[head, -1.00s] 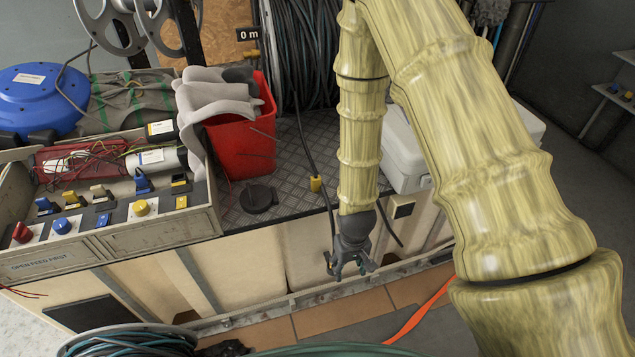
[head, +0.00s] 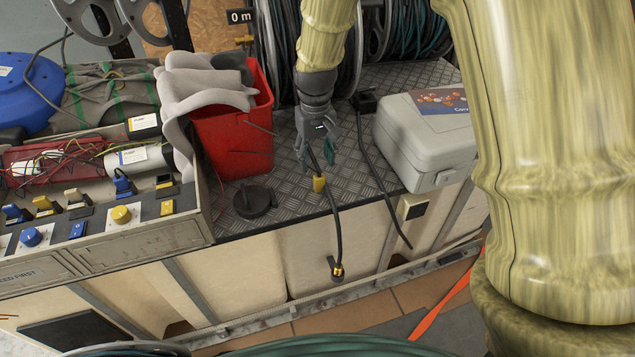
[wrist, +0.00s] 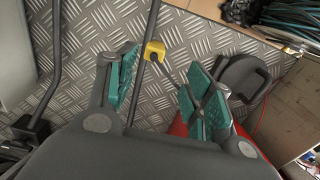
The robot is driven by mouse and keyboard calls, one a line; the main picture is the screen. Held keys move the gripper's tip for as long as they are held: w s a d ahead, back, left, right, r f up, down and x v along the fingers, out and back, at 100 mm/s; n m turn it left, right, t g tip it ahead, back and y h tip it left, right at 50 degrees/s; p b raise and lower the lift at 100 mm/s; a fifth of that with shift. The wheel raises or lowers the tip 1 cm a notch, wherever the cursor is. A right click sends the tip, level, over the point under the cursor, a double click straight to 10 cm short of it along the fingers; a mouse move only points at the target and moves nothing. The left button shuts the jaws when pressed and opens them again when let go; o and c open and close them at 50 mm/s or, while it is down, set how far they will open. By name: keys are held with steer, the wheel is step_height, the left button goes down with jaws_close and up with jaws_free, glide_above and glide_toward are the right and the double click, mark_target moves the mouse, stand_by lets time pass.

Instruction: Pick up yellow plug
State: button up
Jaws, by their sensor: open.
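The yellow plug (head: 319,183) is a small yellow block by the front edge of the metal-topped bench, with a black cable running past or through it. In the wrist view the yellow plug (wrist: 155,52) shows just beyond the gap between the fingers. My gripper (head: 318,160) is open and empty, pointing down just above and behind the plug in the head view. Its green finger pads show in the wrist view (wrist: 160,78), with the cable passing between them. A cable end (head: 337,270) with a yellow band hangs below the bench edge.
A red bin (head: 234,140) with grey gloves stands left of my gripper. A black round lid (head: 255,201) lies left of the plug. A grey case (head: 425,145) stands to the right, with another black cable (head: 375,175) between. Cable reels (head: 335,60) stand behind.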

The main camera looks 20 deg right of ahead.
mark_target(320, 176)
step_height(320, 176, down, 5)
steer(key=shift+d+r, duration=0.1)
steer(key=shift+d, duration=0.05)
steer(key=shift+d+f, duration=0.2)
steer(key=shift+f, duration=1.1)
steer(key=shift+d+f, duration=0.15)
steer(key=shift+f, duration=1.1)
steer(key=c, duration=1.1)
